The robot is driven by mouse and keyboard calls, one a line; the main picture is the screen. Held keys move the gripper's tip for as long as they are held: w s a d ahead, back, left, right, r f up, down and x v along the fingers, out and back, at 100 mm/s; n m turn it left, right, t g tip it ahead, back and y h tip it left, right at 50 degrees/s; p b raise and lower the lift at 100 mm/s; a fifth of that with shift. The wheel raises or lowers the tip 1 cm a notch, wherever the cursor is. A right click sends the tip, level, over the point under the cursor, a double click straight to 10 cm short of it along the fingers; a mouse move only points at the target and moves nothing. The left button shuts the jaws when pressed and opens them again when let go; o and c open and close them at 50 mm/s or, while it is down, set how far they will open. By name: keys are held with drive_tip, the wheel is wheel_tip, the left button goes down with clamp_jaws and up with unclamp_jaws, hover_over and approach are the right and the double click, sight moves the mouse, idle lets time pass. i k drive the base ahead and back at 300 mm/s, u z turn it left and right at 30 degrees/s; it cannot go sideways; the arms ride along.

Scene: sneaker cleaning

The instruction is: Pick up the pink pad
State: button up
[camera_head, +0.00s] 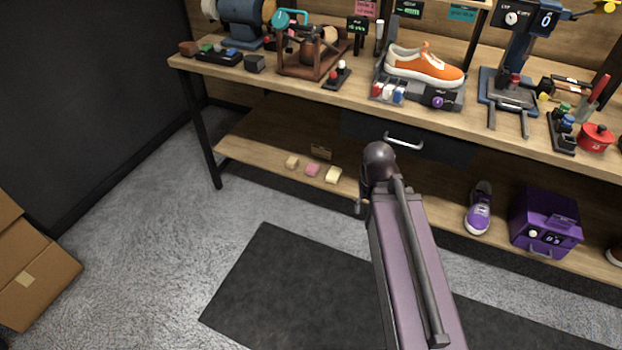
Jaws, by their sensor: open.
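The pink pad (312,170) is a small block lying on the lower wooden shelf of the workbench. It lies between a tan pad (292,162) on its left and a cream pad (333,175) on its right, with narrow gaps between them. My arm rises from the bottom of the picture, and its dark joint shows to the right of the pads, in front of the bench. My gripper cannot be made out in this view. Nothing covers the pink pad.
A small brown sign (321,152) stands behind the pads. The bench top (300,92) overhangs the shelf, with a drawer (425,146) beneath it. A purple sneaker (479,210) and purple box (546,222) sit right on the shelf.

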sight(312, 169)
drive_tip(key=k, duration=0.3)
drive_tip(key=z, duration=0.1)
drive_tip(key=i, duration=1.25)
drive_tip(key=u, duration=0.4)
